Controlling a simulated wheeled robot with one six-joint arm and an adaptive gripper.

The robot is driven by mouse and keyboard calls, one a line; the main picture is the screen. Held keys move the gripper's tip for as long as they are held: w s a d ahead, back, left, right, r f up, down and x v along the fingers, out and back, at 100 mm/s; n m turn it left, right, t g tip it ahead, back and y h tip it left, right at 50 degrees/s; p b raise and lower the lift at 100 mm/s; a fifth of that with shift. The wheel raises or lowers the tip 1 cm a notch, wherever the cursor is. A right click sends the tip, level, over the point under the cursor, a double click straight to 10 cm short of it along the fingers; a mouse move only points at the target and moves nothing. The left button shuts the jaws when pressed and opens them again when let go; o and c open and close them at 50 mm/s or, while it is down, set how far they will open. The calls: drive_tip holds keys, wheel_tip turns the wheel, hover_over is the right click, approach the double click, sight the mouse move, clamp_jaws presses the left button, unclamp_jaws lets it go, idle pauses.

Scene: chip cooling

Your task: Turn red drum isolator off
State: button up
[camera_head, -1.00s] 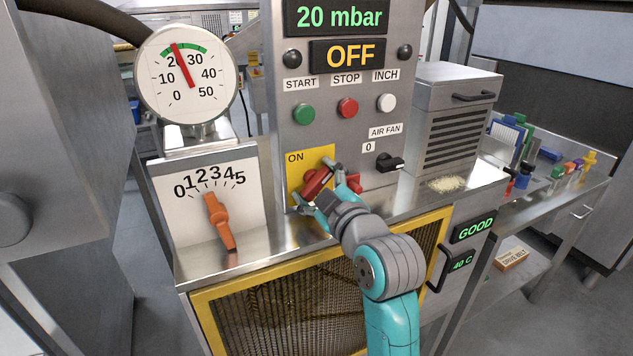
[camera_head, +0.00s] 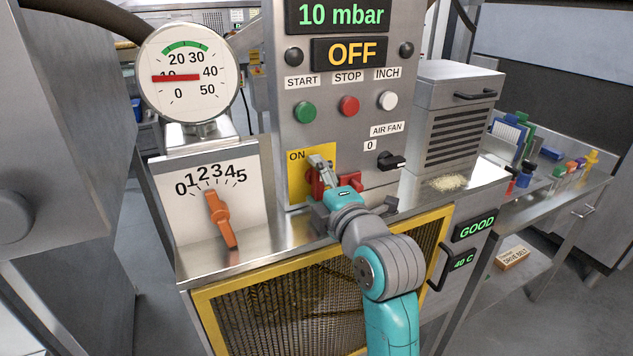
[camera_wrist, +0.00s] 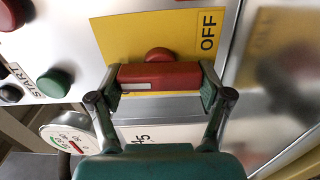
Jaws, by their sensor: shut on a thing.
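The red drum isolator has a red bar handle (camera_wrist: 160,76) on a yellow plate (camera_head: 299,179) on the steel panel. ON shows at the plate's upper left in the head view; OFF shows at its other side in the wrist view. My gripper (camera_head: 322,187) is at the handle and covers most of it in the head view. In the wrist view my gripper (camera_wrist: 162,88) has its two fingers shut on the two ends of the handle. The handle lies roughly upright on the panel.
Above are START (camera_head: 305,112), STOP (camera_head: 349,105) and INCH (camera_head: 387,100) buttons. The black air fan knob (camera_head: 391,161) is close at right. The orange dial lever (camera_head: 221,219) is at left. The gauge (camera_head: 186,98) needle is near 10; displays read 10 mbar and OFF.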

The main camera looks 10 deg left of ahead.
drive_tip(key=shift+f+n, duration=0.1)
drive_tip(key=shift+n, duration=0.2)
idle(0.4)
drive_tip(key=o, duration=1.1)
drive_tip(key=v, duration=1.2)
